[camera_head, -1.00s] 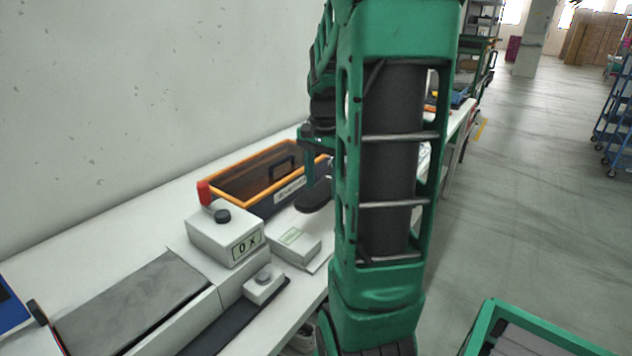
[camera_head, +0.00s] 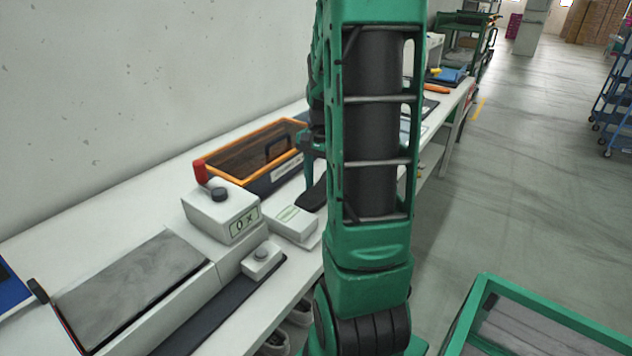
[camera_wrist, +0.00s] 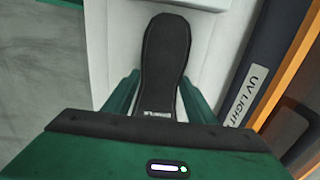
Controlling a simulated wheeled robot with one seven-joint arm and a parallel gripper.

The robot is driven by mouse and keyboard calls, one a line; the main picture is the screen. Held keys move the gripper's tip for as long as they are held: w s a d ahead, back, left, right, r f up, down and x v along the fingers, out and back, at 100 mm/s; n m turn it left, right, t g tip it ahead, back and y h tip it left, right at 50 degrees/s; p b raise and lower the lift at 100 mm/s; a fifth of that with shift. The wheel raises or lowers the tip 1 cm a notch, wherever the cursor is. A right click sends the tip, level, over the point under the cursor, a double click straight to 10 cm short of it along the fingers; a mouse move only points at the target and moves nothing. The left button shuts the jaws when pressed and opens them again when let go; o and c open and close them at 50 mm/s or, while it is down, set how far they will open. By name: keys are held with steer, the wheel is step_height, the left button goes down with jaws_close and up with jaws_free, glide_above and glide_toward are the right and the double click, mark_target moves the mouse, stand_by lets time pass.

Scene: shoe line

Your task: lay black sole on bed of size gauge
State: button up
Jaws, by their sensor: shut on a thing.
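My gripper (camera_wrist: 160,92) is shut on the black sole (camera_wrist: 166,50), with one green finger at each side of it in the wrist view. The sole's rounded end points away from the gripper, over a white surface. In the head view the sole (camera_head: 314,196) hangs beside my arm, partly hidden, right of a small white block with a label. What looks like the size gauge stands at the left front: a long grey bed (camera_head: 135,285), a white slider block (camera_head: 262,259) on a dark rail, and a white box (camera_head: 222,212) marked "0 X". The bed is bare.
An orange-rimmed UV LIGHT box (camera_head: 250,165) stands behind the white box; its label also shows in the wrist view (camera_wrist: 245,95). A red-topped lever rises by the white box. A blue item (camera_head: 10,290) is at the left edge. A green-framed cart (camera_head: 500,320) stands at lower right.

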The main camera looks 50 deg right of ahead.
steer(key=shift+f, duration=0.1)
steer(key=o, duration=1.3)
step_height(320, 180, up, 11)
steer(key=shift+f, duration=0.15)
steer(key=s+a+f+n, duration=0.1)
steer(key=s+a+n, duration=0.2)
steer(key=s+a, duration=0.1)
steer(key=s+a+f+n, duration=0.2)
steer(key=s+a+n, duration=0.2)
steer(key=a, duration=0.3)
steer(key=s+a+f+n, duration=0.1)
steer(key=s+a+n, duration=0.2)
steer(key=s+a, duration=0.2)
steer(key=shift+s+a+f+n, duration=0.2)
steer(key=shift+s+a+n, duration=0.2)
steer(key=shift+a, duration=0.25)
